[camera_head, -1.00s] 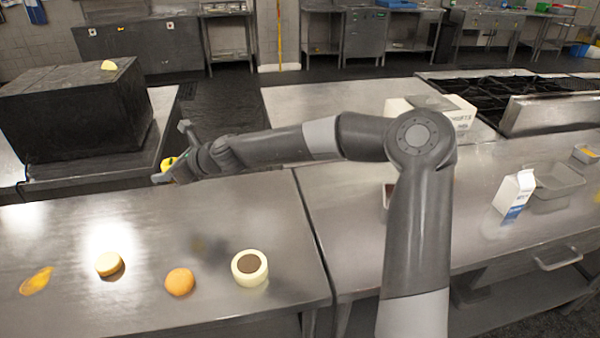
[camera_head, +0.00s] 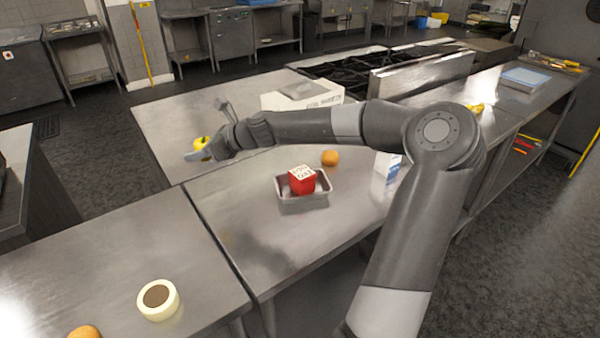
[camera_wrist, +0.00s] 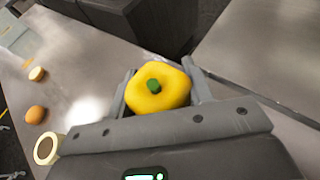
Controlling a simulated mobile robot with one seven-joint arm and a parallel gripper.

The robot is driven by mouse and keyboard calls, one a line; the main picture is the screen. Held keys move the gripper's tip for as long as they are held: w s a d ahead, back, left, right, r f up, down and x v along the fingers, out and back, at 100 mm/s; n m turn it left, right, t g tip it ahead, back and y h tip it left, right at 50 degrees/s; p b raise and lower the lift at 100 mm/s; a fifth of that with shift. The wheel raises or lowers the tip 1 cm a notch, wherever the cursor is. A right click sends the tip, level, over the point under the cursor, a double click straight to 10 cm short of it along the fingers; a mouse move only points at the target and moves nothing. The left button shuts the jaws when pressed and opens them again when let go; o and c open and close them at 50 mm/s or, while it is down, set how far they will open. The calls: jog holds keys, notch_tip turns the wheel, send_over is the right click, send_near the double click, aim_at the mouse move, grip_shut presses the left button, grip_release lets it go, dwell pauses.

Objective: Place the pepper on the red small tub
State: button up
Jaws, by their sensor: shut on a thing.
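A yellow pepper with a green stem (camera_wrist: 157,88) sits between the two fingers of my gripper (camera_wrist: 160,92) in the wrist view. My gripper is shut on it. In the head view the pepper (camera_head: 201,143) shows small at the end of my arm, held above the counters, partly hidden by the gripper (camera_head: 203,152). A small red tub with a white lettered top (camera_head: 302,179) stands inside a grey metal tray (camera_head: 305,203) on the middle counter. It is to the right of my gripper in the head view and apart from it.
An orange round item (camera_head: 330,158) lies behind the tray. A milk carton (camera_head: 385,166) stands right of it, partly hidden by my arm. A white box (camera_head: 300,95) is behind my forearm. A cream round item with a brown centre (camera_head: 158,299) sits on the left counter.

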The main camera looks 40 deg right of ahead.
jog(key=s+d+r+m+t+h, duration=0.1)
jog(key=s+d+r+m+h, duration=0.1)
jog(key=s+d, duration=1.1)
jog(key=s+d+r+m+t+h, duration=0.15)
jog(key=s+d, duration=0.65)
jog(key=d, duration=0.8)
send_over(297, 170)
jog(key=shift+m, duration=0.25)
notch_tip(297, 170, down, 7)
jog(key=shift+f, duration=2.1)
jog(key=shift+f, duration=0.15)
jog(key=o, duration=1)
